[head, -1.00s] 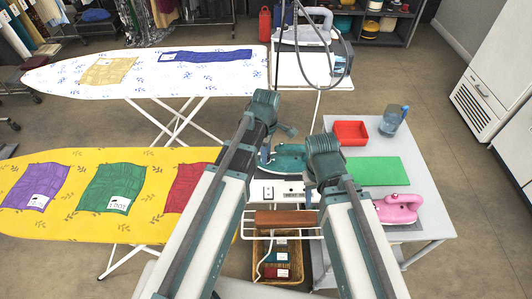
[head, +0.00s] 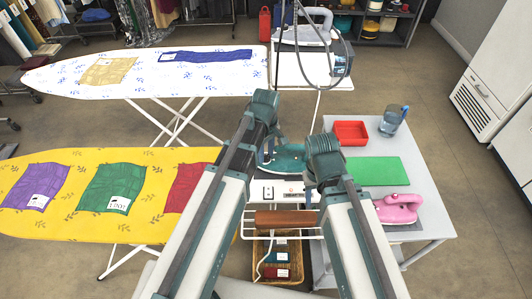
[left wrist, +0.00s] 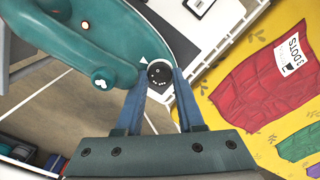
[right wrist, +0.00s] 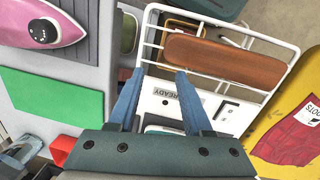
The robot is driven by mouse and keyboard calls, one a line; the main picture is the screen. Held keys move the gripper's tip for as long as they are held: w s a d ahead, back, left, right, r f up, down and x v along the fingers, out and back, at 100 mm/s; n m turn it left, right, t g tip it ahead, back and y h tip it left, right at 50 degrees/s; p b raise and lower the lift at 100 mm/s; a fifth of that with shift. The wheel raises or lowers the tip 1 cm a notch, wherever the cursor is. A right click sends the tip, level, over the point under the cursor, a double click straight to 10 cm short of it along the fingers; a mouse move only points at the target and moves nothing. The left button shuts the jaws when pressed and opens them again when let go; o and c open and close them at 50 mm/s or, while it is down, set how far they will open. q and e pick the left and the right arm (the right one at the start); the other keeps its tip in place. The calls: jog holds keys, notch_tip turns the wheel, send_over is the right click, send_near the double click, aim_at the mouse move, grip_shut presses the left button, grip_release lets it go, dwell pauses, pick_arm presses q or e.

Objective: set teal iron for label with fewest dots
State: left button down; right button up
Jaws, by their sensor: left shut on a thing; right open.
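The teal iron (head: 290,158) stands behind the white panel in the head view. In the left wrist view its teal body (left wrist: 60,35) fills the upper left, with a black dial (left wrist: 159,72) bearing white dots and a white pointer mark beside it. My left gripper (left wrist: 160,75) is shut on the dial; it shows partly in the head view (head: 266,152). My right gripper (right wrist: 153,80) is open and empty above the white panel marked READY (right wrist: 170,97).
The yellow ironing board (head: 60,230) is at left, a white patterned board (head: 130,70) behind it. On the grey table (head: 430,215) are a pink iron (head: 398,208), green mat (head: 375,171), red tray (head: 351,132) and a jug (head: 392,121). A basket (head: 275,285) sits below.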

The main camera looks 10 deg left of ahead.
aim_at(266, 157)
dwell(0.3)
pick_arm(q)
jog(key=c, duration=0.5)
grip_release()
notch_tip(266, 157, up, 14)
jog(key=p, duration=1.3)
jog(key=shift+f+p, duration=0.1)
jog(key=shift+p, duration=0.3)
pick_arm(e)
notch_tip(266, 157, up, 14)
jog(key=shift+f, duration=0.1)
